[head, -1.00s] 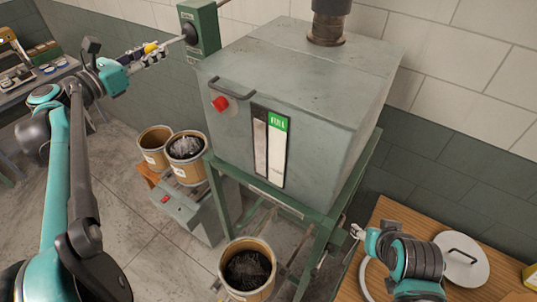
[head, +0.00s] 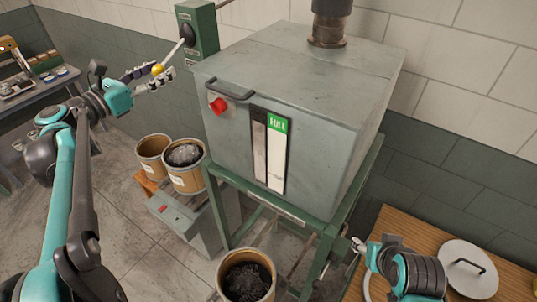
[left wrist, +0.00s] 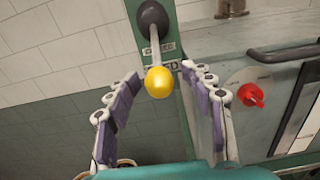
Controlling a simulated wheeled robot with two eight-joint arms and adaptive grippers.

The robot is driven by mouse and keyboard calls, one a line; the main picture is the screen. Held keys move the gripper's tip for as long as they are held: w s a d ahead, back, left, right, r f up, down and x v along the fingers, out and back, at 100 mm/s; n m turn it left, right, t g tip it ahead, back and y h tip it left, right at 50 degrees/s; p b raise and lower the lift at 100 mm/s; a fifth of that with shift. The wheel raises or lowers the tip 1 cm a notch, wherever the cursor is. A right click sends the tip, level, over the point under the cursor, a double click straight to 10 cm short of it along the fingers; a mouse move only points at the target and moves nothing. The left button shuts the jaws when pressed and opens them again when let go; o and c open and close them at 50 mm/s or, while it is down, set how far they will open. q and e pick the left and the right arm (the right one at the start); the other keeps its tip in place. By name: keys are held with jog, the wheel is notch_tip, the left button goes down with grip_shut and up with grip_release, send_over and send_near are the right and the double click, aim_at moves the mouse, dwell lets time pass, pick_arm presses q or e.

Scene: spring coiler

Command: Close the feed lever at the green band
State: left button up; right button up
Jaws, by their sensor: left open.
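The feed lever is a pale rod with a yellow knob (head: 158,69), coming out of a green box (head: 198,29) on the wall. It slants down and to the left from a dark pivot. In the left wrist view, the yellow knob (left wrist: 158,82) sits between the spread fingers of my left gripper (left wrist: 159,74), with gaps on both sides. My left gripper (head: 161,77) is open. A gauge (head: 269,150) on the grey machine has a green band (head: 278,124) at its upper right. My right gripper (head: 357,245) shows small at the lower right; its fingers are unclear.
The grey machine (head: 300,70) stands on a green frame, with a red knob (head: 217,105) and a handle (head: 229,89) on its front. Several buckets stand on or near the floor. A wooden table (head: 420,235) with a round lid (head: 467,268) is at right.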

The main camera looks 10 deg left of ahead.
pick_arm(q)
jog(key=shift+s+a+r, duration=0.1)
jog(key=shift+s+a, duration=0.15)
jog(key=shift+s, duration=0.15)
jog(key=p+v, duration=0.1)
jog(key=v, duration=0.6)
jog(key=shift+r, duration=0.4)
jog(key=shift+d, duration=0.15)
